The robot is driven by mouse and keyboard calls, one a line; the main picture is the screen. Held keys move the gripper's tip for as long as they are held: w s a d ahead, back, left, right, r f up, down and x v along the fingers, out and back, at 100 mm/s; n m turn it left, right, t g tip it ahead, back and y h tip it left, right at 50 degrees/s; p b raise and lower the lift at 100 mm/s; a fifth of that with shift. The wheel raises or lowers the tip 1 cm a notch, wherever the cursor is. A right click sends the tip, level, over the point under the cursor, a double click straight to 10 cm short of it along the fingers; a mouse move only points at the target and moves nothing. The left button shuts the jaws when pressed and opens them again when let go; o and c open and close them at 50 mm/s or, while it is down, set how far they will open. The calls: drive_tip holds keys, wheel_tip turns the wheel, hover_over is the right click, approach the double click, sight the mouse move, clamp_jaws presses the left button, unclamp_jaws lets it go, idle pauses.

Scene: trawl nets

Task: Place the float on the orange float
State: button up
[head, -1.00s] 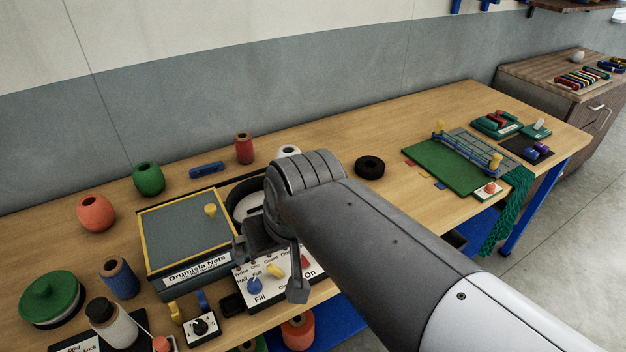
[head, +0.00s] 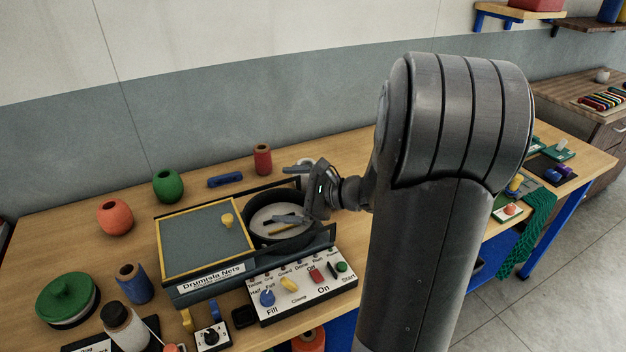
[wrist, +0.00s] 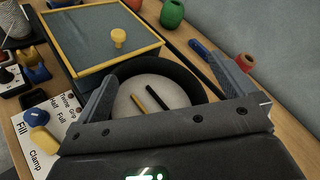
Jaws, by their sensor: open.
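The orange float (head: 115,217) is a rounded ball with a dark hole in its top, on the left of the bench in the head view. A similar green float (head: 168,186) stands behind it to the right; it also shows at the top of the wrist view (wrist: 172,13). I cannot tell from the frames which float the task's plain "float" is. My gripper (head: 289,195) is over the round black drum, right of both floats and apart from them. Its fingers are spread with nothing between them, as the wrist view also shows (wrist: 167,95).
The black drum (head: 250,228) has a pale inside with dark and yellow bars. The yellow-framed lid (head: 190,240) lies left of it, a control panel (head: 303,292) in front. A red spool (head: 263,159) and blue bar (head: 225,180) stand behind. A blue spool (head: 134,284) is front left.

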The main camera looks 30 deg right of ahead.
drive_tip(key=w+d+f+m+t+h, duration=0.2)
drive_tip(key=d+f+m+t+h, duration=0.15)
drive_tip(key=d+m, duration=0.4)
drive_tip(key=w+d+f+m+t+h, duration=0.2)
drive_tip(key=d+f+m+t+h, duration=0.15)
drive_tip(key=d, duration=0.75)
drive_tip(key=shift+m, duration=0.3)
drive_tip(key=f, duration=0.7)
drive_tip(key=shift+s+d, duration=0.15)
drive_tip(key=shift+s, duration=0.1)
drive_tip(key=shift+w+a, duration=0.25)
drive_tip(key=shift+w, duration=0.75)
drive_tip(key=shift+w+a, duration=0.15)
drive_tip(key=shift+w, duration=0.75)
drive_tip(key=shift+w+a, duration=0.2)
drive_tip(key=shift+w, duration=0.7)
drive_tip(key=shift+w+a, duration=0.15)
drive_tip(key=shift+w, duration=0.75)
drive_tip(key=shift+c, duration=0.6)
drive_tip(key=c, duration=1)
drive_tip(key=shift+r, duration=0.15)
